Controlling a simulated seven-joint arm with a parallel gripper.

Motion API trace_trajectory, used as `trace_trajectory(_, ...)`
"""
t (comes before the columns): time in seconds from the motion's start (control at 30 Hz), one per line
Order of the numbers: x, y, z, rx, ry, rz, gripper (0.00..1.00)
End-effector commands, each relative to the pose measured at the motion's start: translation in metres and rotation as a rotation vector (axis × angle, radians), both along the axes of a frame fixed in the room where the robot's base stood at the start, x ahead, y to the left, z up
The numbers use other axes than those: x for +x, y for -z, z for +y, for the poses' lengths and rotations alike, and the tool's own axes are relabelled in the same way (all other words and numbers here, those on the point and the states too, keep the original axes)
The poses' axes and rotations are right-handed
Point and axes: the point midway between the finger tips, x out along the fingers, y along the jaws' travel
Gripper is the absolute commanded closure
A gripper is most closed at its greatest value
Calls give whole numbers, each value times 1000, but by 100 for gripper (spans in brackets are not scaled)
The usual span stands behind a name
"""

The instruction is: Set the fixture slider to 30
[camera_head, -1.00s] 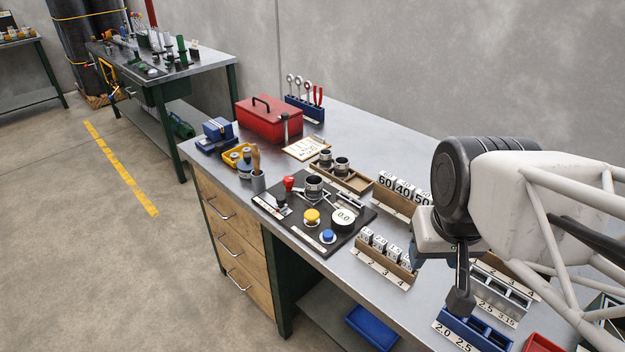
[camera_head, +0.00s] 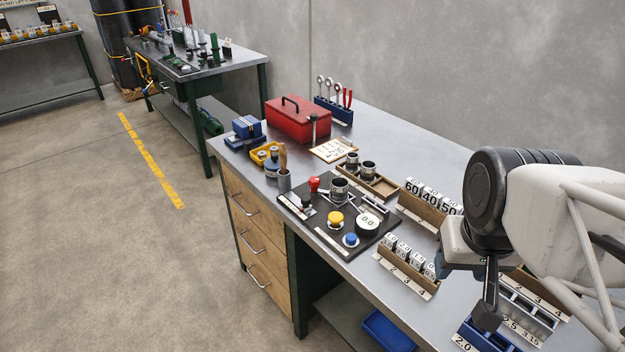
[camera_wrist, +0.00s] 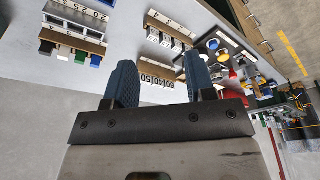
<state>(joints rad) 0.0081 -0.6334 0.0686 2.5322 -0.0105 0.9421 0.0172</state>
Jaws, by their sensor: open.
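The black fixture board (camera_head: 318,237) lies on the workbench, left of my gripper. It carries a red-knobbed lever (camera_head: 314,184), a metal ring-shaped holder (camera_head: 339,188), a yellow button (camera_head: 335,220), a blue button (camera_head: 351,240) and a round dial reading 0.0 (camera_head: 368,223). A small black-knobbed piece (camera_head: 306,202) sits beside a pale strip at its left; I cannot tell whether this is the slider, nor read its scale. The board also shows in the wrist view (camera_wrist: 224,47). My gripper (camera_wrist: 160,82) is open and empty, its two blue fingers apart above the bench, away from the board.
A rack of number blocks (camera_head: 411,270) stands in front of the board, with another marked 60, 40, 50 (camera_head: 424,207) to its right. A wooden tray (camera_head: 381,184), clipboard (camera_head: 333,150) and red toolbox (camera_head: 298,122) are behind. A blue bin (camera_head: 476,340) is near my gripper.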

Motion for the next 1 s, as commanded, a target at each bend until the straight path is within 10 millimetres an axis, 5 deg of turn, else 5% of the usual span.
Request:
trace_trajectory(0.27,6,-1,2,12,19,4,44)
trace_trajectory(0.47,29,-3,11,57,91,17,44)
trace_trajectory(1.0,139,3,63,251,464,112,44)
